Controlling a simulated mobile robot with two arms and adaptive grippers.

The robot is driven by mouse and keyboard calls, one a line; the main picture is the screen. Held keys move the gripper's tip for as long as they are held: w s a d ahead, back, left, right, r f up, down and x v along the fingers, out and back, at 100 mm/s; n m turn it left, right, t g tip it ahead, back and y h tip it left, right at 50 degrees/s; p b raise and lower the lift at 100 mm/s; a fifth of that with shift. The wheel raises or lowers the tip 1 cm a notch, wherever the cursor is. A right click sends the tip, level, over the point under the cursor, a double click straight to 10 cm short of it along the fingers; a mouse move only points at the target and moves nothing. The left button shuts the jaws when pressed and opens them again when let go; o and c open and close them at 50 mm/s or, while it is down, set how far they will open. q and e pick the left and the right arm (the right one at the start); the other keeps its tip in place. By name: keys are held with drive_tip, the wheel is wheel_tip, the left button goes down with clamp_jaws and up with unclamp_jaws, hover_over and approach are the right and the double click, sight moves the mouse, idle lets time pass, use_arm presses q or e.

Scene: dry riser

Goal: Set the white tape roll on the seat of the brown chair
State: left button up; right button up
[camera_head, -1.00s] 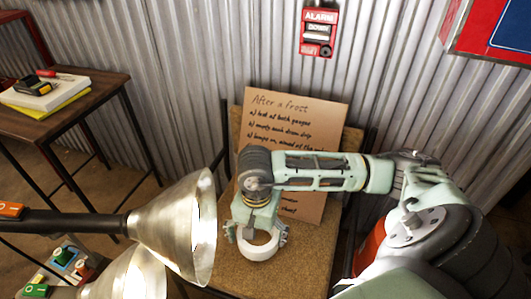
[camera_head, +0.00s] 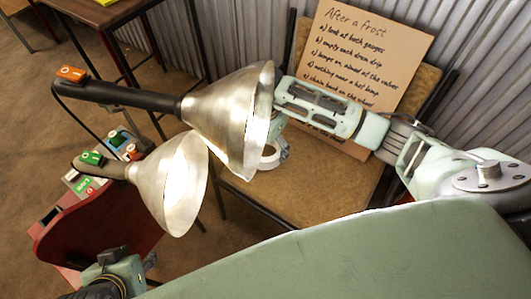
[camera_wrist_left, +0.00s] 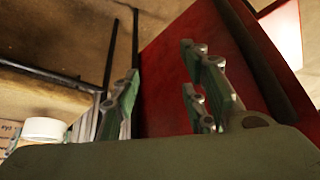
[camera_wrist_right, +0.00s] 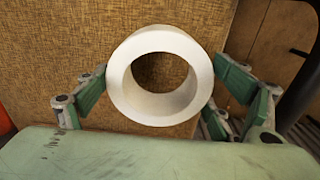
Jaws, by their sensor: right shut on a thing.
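The white tape roll (camera_head: 268,163) shows partly behind a lamp shade in the head view, over the left side of the brown chair's seat (camera_head: 312,193). In the right wrist view the roll (camera_wrist_right: 122,88) is between the fingers of my right gripper (camera_wrist_right: 160,90), which is shut on it. The seat's brown weave (camera_wrist_right: 60,50) lies behind it; I cannot tell whether the roll touches it. My right gripper in the head view is mostly hidden by the lamp. My left gripper (camera_head: 122,268) is low at the left; its fingers (camera_wrist_left: 160,90) stand apart and empty.
Two metal lamps, the upper (camera_head: 225,115) and lower (camera_head: 172,185), stand between my view and the chair's left side. A lettered card (camera_head: 362,60) leans on the chair back. A red panel (camera_wrist_left: 165,75) is close to my left gripper. The seat front is bare.

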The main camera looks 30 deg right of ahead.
wheel_tip(320, 180, down, 3)
drive_tip(key=shift+f+b, duration=0.1)
drive_tip(key=shift+b, duration=0.25)
use_arm(q)
drive_tip(key=w, duration=0.1)
drive_tip(key=w+d+r+t, duration=0.1)
drive_tip(key=w, duration=0.1)
drive_tip(key=w+r+t, duration=0.1)
drive_tip(key=shift+w+d, duration=0.15)
drive_tip(key=shift+d, duration=0.05)
drive_tip(key=shift+w+h, duration=0.1)
drive_tip(key=shift+h, duration=0.2)
use_arm(e)
drive_tip(key=shift+f, duration=0.1)
use_arm(q)
drive_tip(key=shift+w+d+r+t, duration=0.1)
drive_tip(key=shift+w+r+t, duration=0.1)
drive_tip(key=shift+w+t, duration=0.1)
use_arm(e)
drive_tip(key=o, duration=1.2)
drive_tip(key=shift+f, duration=0.1)
use_arm(q)
drive_tip(key=shift+r, duration=0.1)
